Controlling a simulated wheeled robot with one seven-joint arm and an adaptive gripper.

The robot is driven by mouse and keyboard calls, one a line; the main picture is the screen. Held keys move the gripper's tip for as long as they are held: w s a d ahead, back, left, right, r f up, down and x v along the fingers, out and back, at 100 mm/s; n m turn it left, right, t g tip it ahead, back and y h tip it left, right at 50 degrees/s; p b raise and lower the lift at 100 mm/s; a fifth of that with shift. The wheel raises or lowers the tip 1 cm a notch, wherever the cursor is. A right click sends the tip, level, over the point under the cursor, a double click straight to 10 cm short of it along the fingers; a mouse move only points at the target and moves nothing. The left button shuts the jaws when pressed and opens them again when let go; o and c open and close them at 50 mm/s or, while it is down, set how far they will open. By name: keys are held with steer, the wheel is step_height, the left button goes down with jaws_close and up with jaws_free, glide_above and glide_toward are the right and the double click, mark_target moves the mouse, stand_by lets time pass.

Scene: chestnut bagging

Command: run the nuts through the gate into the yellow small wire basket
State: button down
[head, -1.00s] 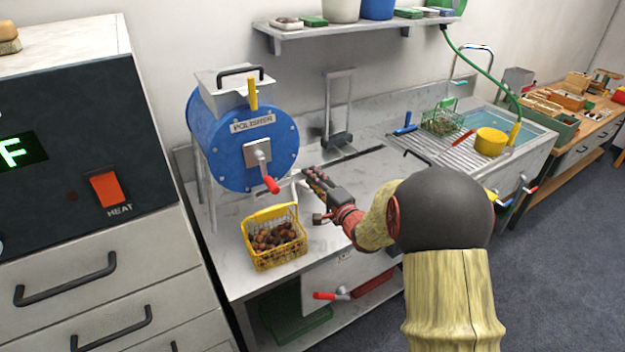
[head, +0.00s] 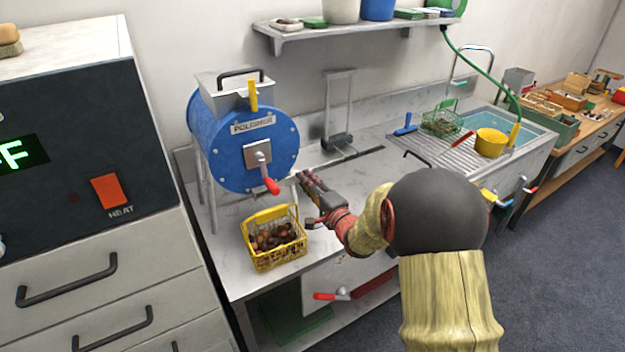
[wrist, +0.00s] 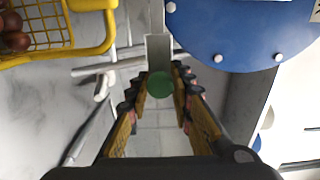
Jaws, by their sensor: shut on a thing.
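The yellow small wire basket (head: 281,262) stands on the counter in front of the blue polisher (head: 228,160). Several brown nuts (head: 270,240) lie in it. The wrist view shows the basket's edge (wrist: 92,50) at top left. The polisher has a grey front plate with a red-handled lever (head: 270,186). My gripper (head: 301,177) is just right of the polisher's lower side, up and right of the basket. In the wrist view its fingers are shut on a round green knob (wrist: 160,85), which lies in line with a grey bar (wrist: 159,50). The gate opening is not clearly seen.
The grey counter (head: 232,278) has free room around the basket. A grey upright frame (head: 338,110) stands behind my gripper. A sink with a green wire basket (head: 441,123) and a yellow pot (head: 490,142) is to the right.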

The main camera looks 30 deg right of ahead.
mark_target(291, 181)
steer(key=shift+a, duration=1.8)
steer(key=c, duration=1.7)
jaws_free()
steer(key=shift+a, duration=0.15)
steer(key=shift+o, duration=0.6)
steer(key=shift+s, duration=0.2)
steer(key=s, duration=1.1)
steer(key=shift+s+d, duration=0.25)
steer(key=shift+s, duration=0.05)
